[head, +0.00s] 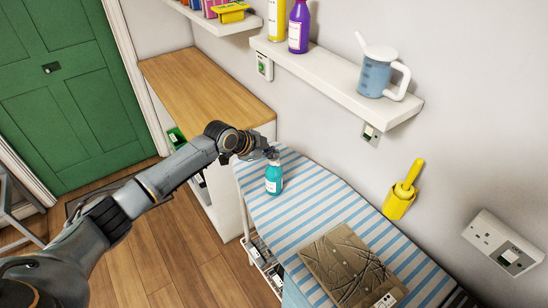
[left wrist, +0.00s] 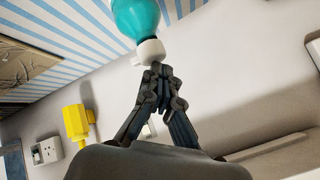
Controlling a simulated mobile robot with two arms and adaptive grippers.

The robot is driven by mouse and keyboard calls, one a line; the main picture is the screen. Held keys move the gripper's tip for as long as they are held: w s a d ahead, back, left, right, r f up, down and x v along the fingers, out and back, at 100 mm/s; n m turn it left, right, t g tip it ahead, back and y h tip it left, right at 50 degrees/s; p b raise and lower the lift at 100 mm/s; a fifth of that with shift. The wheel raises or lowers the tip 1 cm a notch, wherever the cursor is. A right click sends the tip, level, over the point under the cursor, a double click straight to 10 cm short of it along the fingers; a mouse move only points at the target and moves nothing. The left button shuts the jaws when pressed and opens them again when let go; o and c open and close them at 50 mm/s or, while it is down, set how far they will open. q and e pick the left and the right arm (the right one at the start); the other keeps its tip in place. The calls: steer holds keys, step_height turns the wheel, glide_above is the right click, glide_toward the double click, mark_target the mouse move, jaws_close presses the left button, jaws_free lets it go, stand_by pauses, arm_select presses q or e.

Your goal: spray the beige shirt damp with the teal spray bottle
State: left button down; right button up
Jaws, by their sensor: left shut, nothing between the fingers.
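The teal spray bottle (head: 273,182) stands upright on the blue-and-white striped ironing board (head: 310,213), near its left end. My left gripper (head: 274,154) is at the bottle's top. In the left wrist view the closed fingertips (left wrist: 158,70) are right by the white spray head of the bottle (left wrist: 135,17), with nothing held between them; I cannot tell whether they touch it. The beige shirt (head: 330,253), creased, lies flat on the board toward the front right. Its edge also shows in the left wrist view (left wrist: 22,45). My right gripper is not in view.
A wall shelf (head: 335,82) holds a jug (head: 374,76) and bottles above the board. A yellow scoop (head: 402,190) is on the wall beside the board. A wooden-topped counter (head: 200,84) stands behind at left. The striped cover between bottle and shirt is clear.

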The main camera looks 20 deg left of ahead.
arm_select(q)
steer(key=shift+f, duration=0.25)
steer(key=shift+r, duration=0.1)
stand_by(0.3)
steer(key=shift+r+p, duration=0.7)
steer(key=shift+r, duration=0.3)
step_height(320, 180, up, 5)
steer(key=p, duration=0.4)
stand_by(0.5)
